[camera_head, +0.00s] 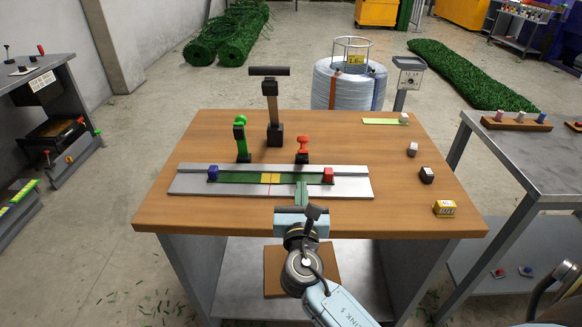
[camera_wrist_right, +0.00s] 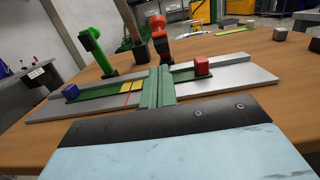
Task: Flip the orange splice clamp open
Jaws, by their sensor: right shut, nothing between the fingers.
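The orange splice clamp (camera_head: 303,148) stands upright on a black base behind the steel plate; its head looks red-orange. It also shows in the right wrist view (camera_wrist_right: 159,37), beyond the fingertips. My right gripper (camera_head: 301,188) comes in from the front, with its green fingers together and empty. In the right wrist view the fingers (camera_wrist_right: 157,76) point towards the clamp, apart from it, and cover part of the plate and green strip. My left gripper is not in view.
A green clamp (camera_head: 241,138) and a tall black-topped lever (camera_head: 272,105) stand nearby. The steel plate (camera_head: 345,187) carries a green strip with a blue block (camera_head: 213,173) and red block (camera_head: 328,174). Small blocks and a yellow box (camera_head: 444,208) lie right.

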